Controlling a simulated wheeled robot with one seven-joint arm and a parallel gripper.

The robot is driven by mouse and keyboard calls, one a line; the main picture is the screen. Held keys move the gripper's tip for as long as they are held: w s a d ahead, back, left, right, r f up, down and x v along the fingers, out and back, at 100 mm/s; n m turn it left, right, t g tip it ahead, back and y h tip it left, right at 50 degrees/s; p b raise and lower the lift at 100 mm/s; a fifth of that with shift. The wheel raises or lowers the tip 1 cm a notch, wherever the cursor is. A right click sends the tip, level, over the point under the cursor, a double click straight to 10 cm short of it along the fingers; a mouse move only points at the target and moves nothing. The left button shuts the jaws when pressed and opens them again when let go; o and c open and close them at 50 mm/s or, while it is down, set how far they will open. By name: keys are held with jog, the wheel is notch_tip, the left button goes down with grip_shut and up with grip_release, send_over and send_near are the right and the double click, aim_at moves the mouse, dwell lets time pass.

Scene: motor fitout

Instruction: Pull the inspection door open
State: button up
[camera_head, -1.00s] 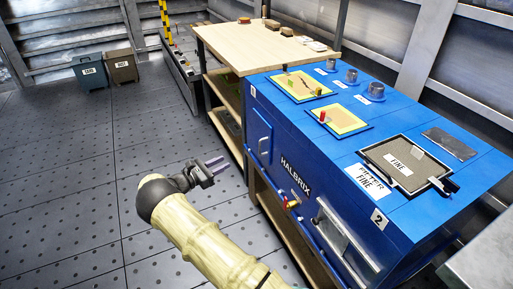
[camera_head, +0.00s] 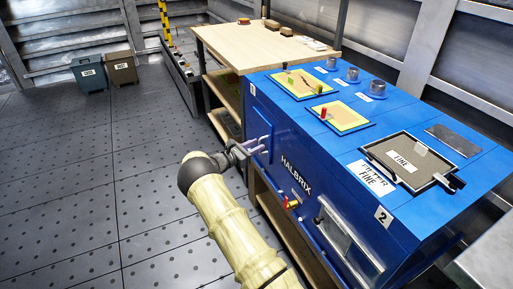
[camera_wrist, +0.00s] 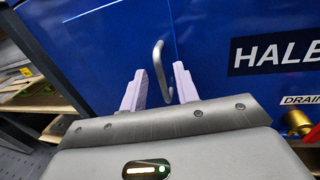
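The inspection door (camera_head: 262,128) is a small blue panel on the front face of the blue HALBRIX machine, and it looks shut. In the wrist view the door (camera_wrist: 115,38) carries a grey bar handle (camera_wrist: 159,58) near its right edge. My gripper (camera_head: 259,145) is in front of the door. In the wrist view my gripper (camera_wrist: 160,78) is open, with a pale finger on either side of the handle's lower part. I cannot tell whether either finger touches the handle.
A brass drain valve (camera_head: 291,204) and a second handled panel (camera_head: 345,240) are to the right on the same face. A wooden bench (camera_head: 245,45) stands behind the machine. The floor to the left (camera_head: 70,190) is clear; two bins (camera_head: 90,74) stand far back.

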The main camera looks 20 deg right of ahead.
jog(key=shift+w+d, duration=0.15)
jog(key=shift+d, duration=0.35)
jog(key=shift+c, duration=0.4)
grip_shut()
jog(key=shift+a, duration=0.15)
